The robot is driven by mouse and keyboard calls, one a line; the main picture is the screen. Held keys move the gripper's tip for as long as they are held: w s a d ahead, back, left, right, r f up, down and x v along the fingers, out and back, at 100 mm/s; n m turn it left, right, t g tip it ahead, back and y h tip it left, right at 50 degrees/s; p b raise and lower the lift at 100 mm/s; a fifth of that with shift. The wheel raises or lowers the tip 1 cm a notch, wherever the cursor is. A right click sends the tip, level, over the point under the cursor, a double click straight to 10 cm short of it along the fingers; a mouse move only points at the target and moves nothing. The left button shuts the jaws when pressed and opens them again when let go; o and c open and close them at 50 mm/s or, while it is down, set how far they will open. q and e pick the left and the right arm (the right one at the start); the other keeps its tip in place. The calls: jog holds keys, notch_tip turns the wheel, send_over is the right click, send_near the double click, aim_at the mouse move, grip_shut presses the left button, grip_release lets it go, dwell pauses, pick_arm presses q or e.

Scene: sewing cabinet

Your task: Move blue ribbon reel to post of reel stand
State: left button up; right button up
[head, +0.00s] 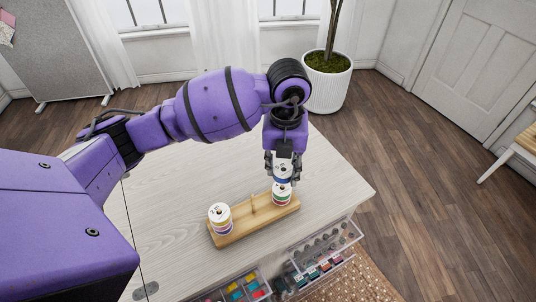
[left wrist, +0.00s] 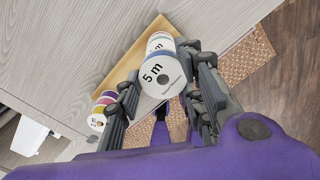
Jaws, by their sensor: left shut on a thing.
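The blue ribbon reel (head: 283,179), with a blue band and white faces, is held in my left gripper (head: 284,168). In the left wrist view the blue reel (left wrist: 163,76) shows its white "5 m" face between the fingers. The wooden reel stand (head: 240,233) lies on the table under it. The held reel is just above, or touching, the stack of reels (head: 282,198) at the stand's right end; I cannot tell which. A bare middle post (head: 253,203) stands between this stack and the left stack (head: 220,218).
The pale wood table (head: 170,225) is clear around the stand. Clear trays with small items (head: 325,243) and coloured pieces (head: 238,292) sit below the table's front edge. A potted plant (head: 327,82) stands on the floor behind.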

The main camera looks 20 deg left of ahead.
pick_arm(q)
jog(key=shift+w+r, duration=0.15)
jog(key=shift+r, duration=0.1)
jog(key=shift+f, duration=0.75)
pick_arm(e)
jog(key=shift+f, duration=0.15)
pick_arm(q)
jog(key=shift+f+b, duration=0.4)
jog(key=shift+f, duration=0.35)
pick_arm(e)
jog(key=shift+s+a+f, duration=0.1)
jog(key=shift+s+f, duration=0.1)
jog(key=shift+f, duration=0.15)
pick_arm(q)
jog(key=shift+f, duration=0.75)
pick_arm(e)
jog(key=shift+s+f, duration=0.35)
jog(key=shift+f, duration=0.1)
jog(key=shift+d, duration=0.2)
pick_arm(q)
jog(key=o, duration=1.1)
pick_arm(e)
jog(key=shift+a, duration=0.15)
